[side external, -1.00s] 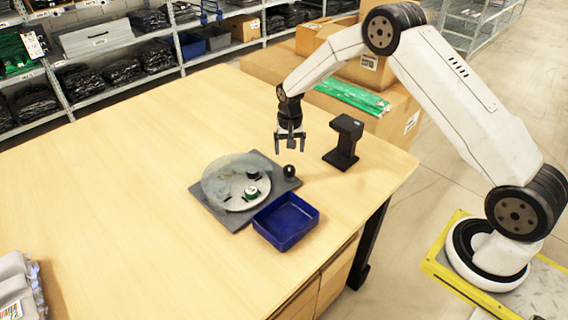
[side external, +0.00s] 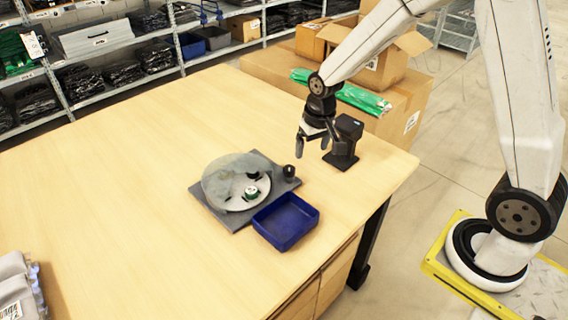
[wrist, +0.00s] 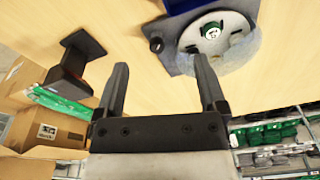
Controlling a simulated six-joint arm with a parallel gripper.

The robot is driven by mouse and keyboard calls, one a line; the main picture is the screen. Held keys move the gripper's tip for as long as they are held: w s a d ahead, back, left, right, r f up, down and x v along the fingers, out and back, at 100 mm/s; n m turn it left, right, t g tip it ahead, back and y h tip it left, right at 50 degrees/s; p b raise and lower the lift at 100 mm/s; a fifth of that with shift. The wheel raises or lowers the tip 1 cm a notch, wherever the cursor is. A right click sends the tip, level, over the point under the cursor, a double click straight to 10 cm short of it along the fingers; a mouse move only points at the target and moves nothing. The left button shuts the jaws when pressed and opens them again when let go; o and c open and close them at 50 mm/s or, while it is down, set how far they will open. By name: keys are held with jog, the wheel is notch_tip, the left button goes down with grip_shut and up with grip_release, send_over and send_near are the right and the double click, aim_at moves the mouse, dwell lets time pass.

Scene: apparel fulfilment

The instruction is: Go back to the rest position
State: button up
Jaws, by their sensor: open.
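My gripper (side external: 314,143) is open and empty in the side external view. It hangs above the table, just left of the black scanner stand (side external: 343,143), and appears to overlap it slightly in the picture. In the wrist view my gripper's two fingers (wrist: 160,85) are spread apart with only table between them.
A grey board (side external: 222,215) with a round disc (side external: 225,199) and a green-and-white piece (side external: 252,192) lies on the table (side external: 110,170). A blue tray (side external: 286,222) sits beside it. Cardboard boxes (side external: 405,120) stand behind. The table's left side is mostly clear.

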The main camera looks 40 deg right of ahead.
jog(key=s+a+r+n+t, duration=0.1)
jog(key=s+a+r+n, duration=0.1)
jog(key=s, duration=1.1)
jog(key=shift+a+r+n, duration=0.15)
jog(key=shift+a+n, duration=0.05)
jog(key=shift+n, duration=0.3)
